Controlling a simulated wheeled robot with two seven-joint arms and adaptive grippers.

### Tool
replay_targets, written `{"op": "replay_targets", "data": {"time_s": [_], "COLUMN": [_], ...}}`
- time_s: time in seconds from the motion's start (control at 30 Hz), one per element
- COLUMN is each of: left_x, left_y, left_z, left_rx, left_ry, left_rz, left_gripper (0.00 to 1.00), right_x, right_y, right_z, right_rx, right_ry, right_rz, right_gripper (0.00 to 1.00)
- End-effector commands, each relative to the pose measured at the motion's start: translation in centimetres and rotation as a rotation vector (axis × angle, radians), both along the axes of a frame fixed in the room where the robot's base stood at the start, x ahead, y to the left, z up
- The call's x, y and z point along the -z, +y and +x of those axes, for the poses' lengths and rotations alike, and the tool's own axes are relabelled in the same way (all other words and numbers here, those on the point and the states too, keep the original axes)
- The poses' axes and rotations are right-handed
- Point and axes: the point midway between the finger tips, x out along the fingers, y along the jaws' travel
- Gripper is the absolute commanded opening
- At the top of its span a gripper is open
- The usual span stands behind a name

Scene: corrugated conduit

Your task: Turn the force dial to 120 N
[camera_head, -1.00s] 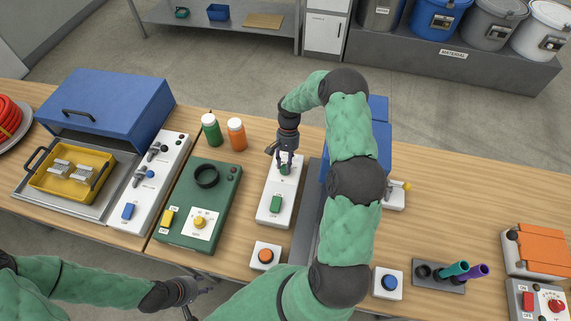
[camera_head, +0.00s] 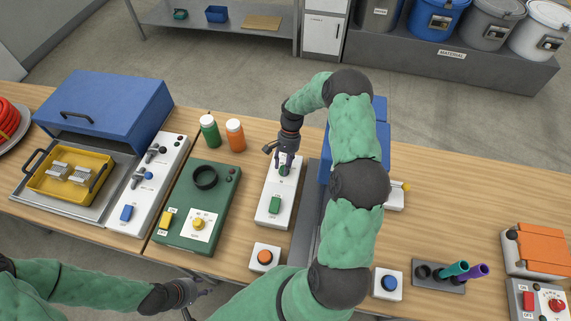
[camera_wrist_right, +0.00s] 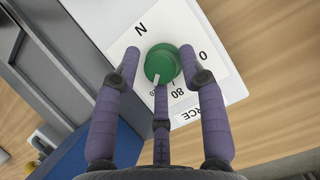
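The force dial, a green round knob with a white pointer, sits on the white panel (camera_head: 285,210) and shows closely in the right wrist view (camera_wrist_right: 162,64). Its pointer aims at a partly hidden label beside the 80 mark, on the side away from 0; I cannot read it fully. My right gripper (camera_head: 286,168) is over the dial. In the right wrist view its three purple fingers (camera_wrist_right: 160,66) stand around the dial, with small gaps visible. My left gripper (camera_head: 198,298) is low at the table's front edge, empty, fingers apart.
A green rectangular switch (camera_head: 274,204) is on the same panel. A green box (camera_head: 190,190) with a yellow knob stands to the left, and green (camera_head: 210,132) and orange (camera_head: 235,136) bottles behind. Orange (camera_head: 265,257) and blue (camera_head: 388,284) push buttons are in front.

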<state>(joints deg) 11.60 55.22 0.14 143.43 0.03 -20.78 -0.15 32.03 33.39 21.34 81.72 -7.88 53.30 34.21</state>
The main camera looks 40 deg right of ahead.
Motion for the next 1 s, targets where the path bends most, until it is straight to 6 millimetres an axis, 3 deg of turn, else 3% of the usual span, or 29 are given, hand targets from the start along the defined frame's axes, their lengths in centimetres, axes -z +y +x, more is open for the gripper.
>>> {"op": "replay_targets", "data": {"time_s": [0.03, 0.67, 0.87, 1.0], "left_x": [0.0, 0.0, 0.0, 0.0], "left_y": [0.0, 0.0, 0.0, 0.0], "left_z": [0.0, 0.0, 0.0, 0.0], "left_rx": [0.000, 0.000, 0.000, 0.000], "left_ry": [0.000, 0.000, 0.000, 0.000], "left_rz": [0.000, 0.000, 0.000, 0.000], "left_gripper": [0.40, 0.40, 0.40, 0.40], "right_x": [0.5, 0.2, -1.6, -4.1], "right_y": [0.7, 0.0, -0.7, -1.6], "right_z": [-0.5, -0.2, 0.4, 0.9], "right_rx": [-0.006, -0.003, -0.003, -0.004], "right_ry": [0.015, 0.004, -0.001, -0.001], "right_rz": [0.011, 0.000, -0.003, -0.003], "right_gripper": [0.56, 0.56, 0.56, 0.56]}}
